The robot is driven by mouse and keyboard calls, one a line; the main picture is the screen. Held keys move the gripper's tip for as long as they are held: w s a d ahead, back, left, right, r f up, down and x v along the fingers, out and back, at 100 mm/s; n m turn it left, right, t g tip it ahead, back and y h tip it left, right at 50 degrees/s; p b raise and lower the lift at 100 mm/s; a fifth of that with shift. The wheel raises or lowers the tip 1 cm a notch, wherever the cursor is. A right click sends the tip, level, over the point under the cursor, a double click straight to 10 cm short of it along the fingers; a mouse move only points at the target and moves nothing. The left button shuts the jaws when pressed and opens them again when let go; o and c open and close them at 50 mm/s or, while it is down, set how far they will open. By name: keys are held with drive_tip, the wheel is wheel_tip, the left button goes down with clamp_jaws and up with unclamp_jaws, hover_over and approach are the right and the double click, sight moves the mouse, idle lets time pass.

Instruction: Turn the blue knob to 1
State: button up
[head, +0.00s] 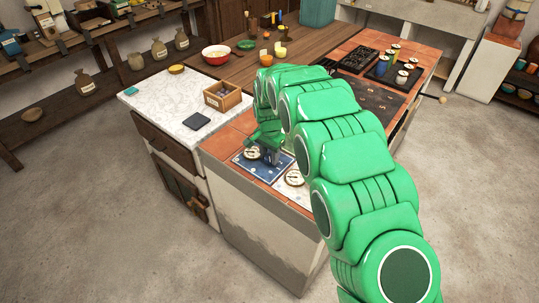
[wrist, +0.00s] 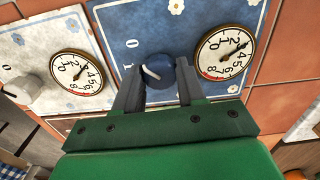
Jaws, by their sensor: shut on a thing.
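The blue knob (wrist: 157,69) sits on a blue flowered panel (wrist: 120,20) in the wrist view. My gripper (wrist: 160,78) is shut on it, one finger on each side. A white line on the knob slants toward the side with the painted 0 (wrist: 131,43) and 1 (wrist: 127,67). I cannot tell exactly which mark it points at. A round dial (wrist: 224,52) with a black needle is to the right of the knob on the same panel. In the head view the blue panel (head: 243,165) lies on the counter under my gripper (head: 270,152); the knob is hidden there.
A white panel (wrist: 40,35) with its own dial (wrist: 75,72) and pale knob (wrist: 20,90) lies beside the blue one. Red tiles (wrist: 285,60) surround the panels. A wooden box (head: 222,97) and dark slab (head: 196,121) stand on the pale counter at the left.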

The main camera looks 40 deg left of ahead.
sight(269, 157)
drive_tip(key=n, duration=0.4)
drive_tip(key=shift+n, duration=2.2)
drive_tip(key=o, duration=1.1)
drive_tip(key=shift+c, duration=0.2)
drive_tip(key=shift+r, duration=0.1)
wheel_tip(269, 157, up, 7)
drive_tip(key=shift+r, duration=0.3)
